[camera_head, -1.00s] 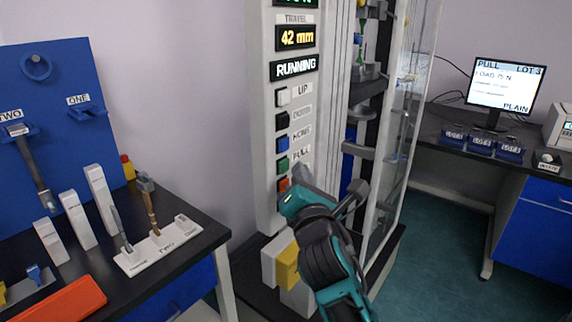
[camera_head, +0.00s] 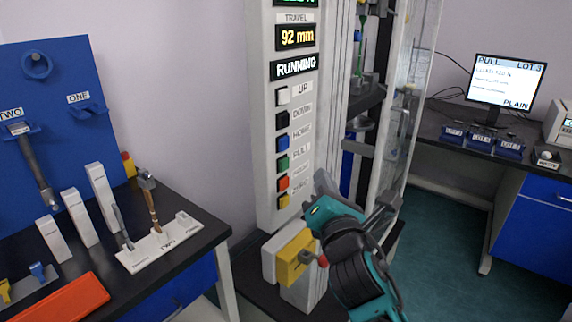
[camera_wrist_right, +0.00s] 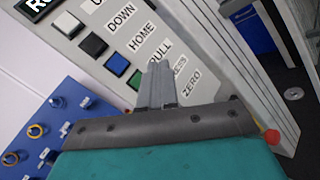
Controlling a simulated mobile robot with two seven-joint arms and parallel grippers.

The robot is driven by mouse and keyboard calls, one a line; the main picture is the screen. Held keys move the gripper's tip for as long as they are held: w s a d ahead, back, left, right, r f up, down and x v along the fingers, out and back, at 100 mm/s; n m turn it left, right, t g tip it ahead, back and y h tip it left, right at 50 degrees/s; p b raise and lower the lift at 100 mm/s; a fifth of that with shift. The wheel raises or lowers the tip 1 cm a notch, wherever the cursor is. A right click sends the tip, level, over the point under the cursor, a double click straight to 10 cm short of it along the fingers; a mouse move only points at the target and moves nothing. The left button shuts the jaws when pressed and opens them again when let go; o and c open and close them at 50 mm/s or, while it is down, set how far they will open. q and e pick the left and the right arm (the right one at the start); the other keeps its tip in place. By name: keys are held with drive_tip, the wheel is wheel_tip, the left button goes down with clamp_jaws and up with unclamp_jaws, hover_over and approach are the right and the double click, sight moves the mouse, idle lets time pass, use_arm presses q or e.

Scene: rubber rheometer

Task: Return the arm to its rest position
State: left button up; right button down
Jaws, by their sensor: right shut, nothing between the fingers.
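My right gripper (camera_head: 322,184) is shut and empty. In the head view it is in front of the lower part of the testing machine's control panel (camera_head: 262,130), just right of the button column and apart from it. In the right wrist view its shut fingers (camera_wrist_right: 156,84) overlap the lower labels, partly hiding PULL and the one below. The panel shows buttons from UP to ZERO, with a green PULL button (camera_head: 282,164). The travel display (camera_head: 297,37) reads 92 mm, and the one below (camera_head: 295,68) reads RUNNING. My left gripper is not in view.
A yellow box with a red knob (camera_head: 292,258) sits low by the machine, close to my right arm. A dark table (camera_head: 205,235) with racks is on the left. A desk with a monitor (camera_head: 506,82) is at the right. Floor (camera_head: 440,235) between is clear.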

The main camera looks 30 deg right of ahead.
idle(0.6)
drive_tip(key=s+a+f+m+g+y, duration=0.2)
drive_tip(key=s+a+f+m+y, duration=0.1)
drive_tip(key=f+m, duration=0.4)
drive_tip(key=s+a+f+m+g+y, duration=0.2)
drive_tip(key=s+a+f+m, duration=0.4)
drive_tip(key=f, duration=0.8)
drive_tip(key=s+a+f+m+g+y, duration=0.3)
drive_tip(key=f+m, duration=0.5)
drive_tip(key=f, duration=0.3)
drive_tip(key=shift+s+a+y, duration=0.9)
drive_tip(key=shift+s+a, duration=0.05)
drive_tip(key=shift+a, duration=0.1)
